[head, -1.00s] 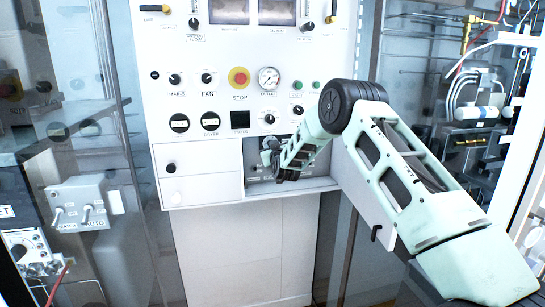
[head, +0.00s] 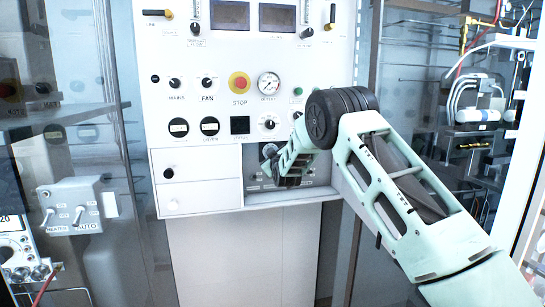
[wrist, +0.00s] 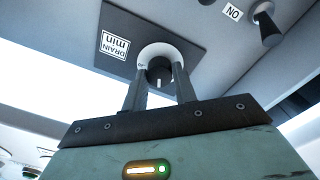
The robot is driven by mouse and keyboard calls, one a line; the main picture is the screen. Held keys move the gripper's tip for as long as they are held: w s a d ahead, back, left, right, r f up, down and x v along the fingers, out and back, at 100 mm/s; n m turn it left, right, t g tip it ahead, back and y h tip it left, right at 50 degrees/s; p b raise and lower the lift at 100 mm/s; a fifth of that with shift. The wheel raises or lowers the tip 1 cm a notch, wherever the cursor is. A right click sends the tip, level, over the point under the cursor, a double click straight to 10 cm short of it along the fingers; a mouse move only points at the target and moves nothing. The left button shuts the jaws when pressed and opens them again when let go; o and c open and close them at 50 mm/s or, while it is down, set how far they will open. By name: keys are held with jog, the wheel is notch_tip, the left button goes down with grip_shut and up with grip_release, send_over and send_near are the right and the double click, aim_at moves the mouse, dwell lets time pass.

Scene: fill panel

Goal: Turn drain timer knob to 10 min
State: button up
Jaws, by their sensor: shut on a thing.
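The drain timer knob (wrist: 159,72) is black with a white pointer line, set in a pale round dial on a dark plate. Its label (wrist: 115,45), reading "DRAIN min", shows upside down in the wrist view. My gripper (wrist: 160,82) has its two fingers on either side of the knob and is shut on it. The dial numbers are mostly hidden or too small to read. In the head view, my gripper (head: 272,160) reaches into the open recess at the lower right of the white panel, and my arm hides part of it.
A black toggle switch (wrist: 265,25) marked "ON" sits beside the plate. The white panel (head: 205,105) carries a red stop button (head: 239,82), a gauge (head: 269,83) and several knobs above the recess. A white drawer (head: 200,163) is left of the recess.

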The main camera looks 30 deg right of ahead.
jog(key=o, duration=1)
jog(key=b+v, duration=0.5)
jog(key=v, duration=1.2)
jog(key=shift+s, duration=0.2)
